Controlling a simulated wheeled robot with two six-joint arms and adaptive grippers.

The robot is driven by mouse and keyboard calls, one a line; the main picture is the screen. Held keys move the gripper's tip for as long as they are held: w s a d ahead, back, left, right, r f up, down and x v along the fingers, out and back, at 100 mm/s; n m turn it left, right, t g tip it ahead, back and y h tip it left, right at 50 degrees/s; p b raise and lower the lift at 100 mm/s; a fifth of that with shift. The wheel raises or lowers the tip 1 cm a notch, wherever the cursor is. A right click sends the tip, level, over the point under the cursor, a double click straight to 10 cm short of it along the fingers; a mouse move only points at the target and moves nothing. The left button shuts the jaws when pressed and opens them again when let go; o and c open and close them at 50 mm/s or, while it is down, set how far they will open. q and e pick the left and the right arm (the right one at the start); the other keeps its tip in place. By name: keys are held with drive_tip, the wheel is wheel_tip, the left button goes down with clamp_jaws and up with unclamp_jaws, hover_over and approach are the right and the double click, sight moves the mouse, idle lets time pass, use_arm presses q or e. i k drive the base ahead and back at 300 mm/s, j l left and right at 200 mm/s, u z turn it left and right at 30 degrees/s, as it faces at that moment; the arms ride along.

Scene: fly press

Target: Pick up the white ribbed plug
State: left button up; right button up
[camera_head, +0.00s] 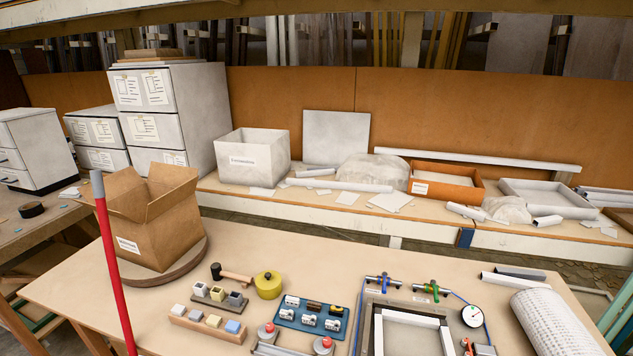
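A blue tray (322,331) lies on the near table and holds several small white pieces, among them a left one (288,314), a middle one (309,319) and a right one (332,325). A dark piece and a yellow-and-black piece sit in its back row. The white pieces are too small to tell which, if any, is the white ribbed plug. Neither of my grippers shows in the head view.
A red pole (113,270) rises at the left before an open cardboard box (165,225). Wooden block holders (208,328), a mallet (235,276), a yellow tin (268,285), a framed fixture (372,330), a dial gauge (472,316) and a white mesh roll (555,322) crowd the table.

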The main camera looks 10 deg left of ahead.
sight(179, 310)
drive_tip(key=u, duration=1.45)
